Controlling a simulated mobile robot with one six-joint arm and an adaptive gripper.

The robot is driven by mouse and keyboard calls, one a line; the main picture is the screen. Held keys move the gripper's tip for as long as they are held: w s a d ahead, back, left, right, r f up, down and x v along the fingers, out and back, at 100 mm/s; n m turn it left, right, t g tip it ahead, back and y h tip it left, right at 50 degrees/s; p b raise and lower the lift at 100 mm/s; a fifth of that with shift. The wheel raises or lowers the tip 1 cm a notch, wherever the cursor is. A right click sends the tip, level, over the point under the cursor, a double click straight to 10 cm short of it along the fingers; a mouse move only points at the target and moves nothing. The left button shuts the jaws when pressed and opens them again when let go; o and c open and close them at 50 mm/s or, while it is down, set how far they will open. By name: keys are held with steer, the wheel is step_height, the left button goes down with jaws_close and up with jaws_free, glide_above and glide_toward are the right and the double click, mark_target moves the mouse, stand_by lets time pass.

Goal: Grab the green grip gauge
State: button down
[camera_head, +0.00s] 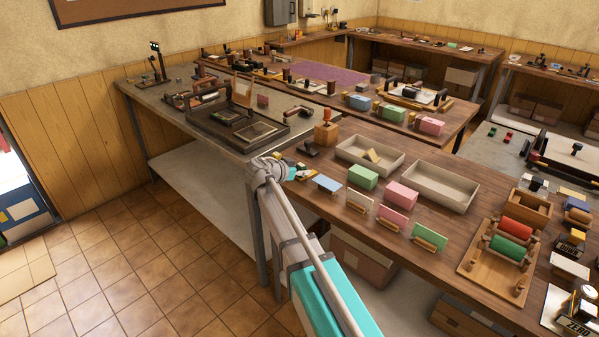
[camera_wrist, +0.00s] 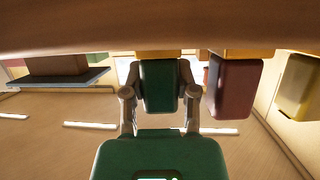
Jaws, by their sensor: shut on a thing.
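The green grip gauge (camera_wrist: 160,86) is a dark green block with a yellowish part at its upper end in the wrist view. My gripper (camera_wrist: 161,75) has one finger on each side of it and is shut on it. A dark red block (camera_wrist: 235,88) with a similar yellowish part stands to its right, apart from the fingers. In the head view my gripper is at the near-left edge of the wooden bench, largely behind my wrist, and the held gauge cannot be made out clearly there.
The wrist view also shows a yellow block (camera_wrist: 298,86) at right and a flat blue-grey plate (camera_wrist: 58,79) at left. In the head view, a larger green block (camera_head: 363,177), a pink block (camera_head: 401,194) and pale trays (camera_head: 440,187) stand right of my gripper. Floor at left is clear.

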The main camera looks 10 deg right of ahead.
steer(key=shift+r+p, duration=1.3)
steer(key=shift+r, duration=0.1)
steer(key=s+d+r+p, duration=0.2)
steer(key=s+r+p, duration=0.8)
steer(key=s, duration=0.3)
steer(key=shift+s, duration=0.4)
